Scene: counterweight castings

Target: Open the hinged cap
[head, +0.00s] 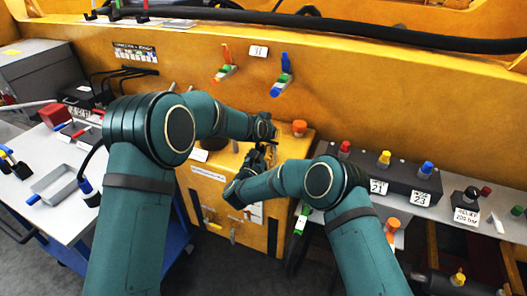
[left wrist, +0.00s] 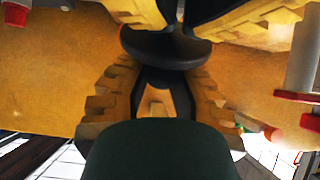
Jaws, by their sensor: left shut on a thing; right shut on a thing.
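A dark rounded part (left wrist: 165,45) sits between the toothed yellow finger pads of my left gripper (left wrist: 160,75) in the left wrist view. I take it for the hinged cap, but its hinge is not visible. In the head view my left gripper (head: 268,140) and my right gripper (head: 258,160) meet above the orange casting block (head: 250,237), and they hide what they hold. Toothed yellow fingers also show at the top of the left wrist view, close against the dark part, and look like those of my right gripper. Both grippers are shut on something.
An orange knob (head: 299,128) stands on the block just right of the grippers. A shelf with a dark switch box (head: 385,184) lies to the right. A white table (head: 62,205) with a grey tray (head: 55,184) is at the left. A yellow wall (head: 350,85) rises behind.

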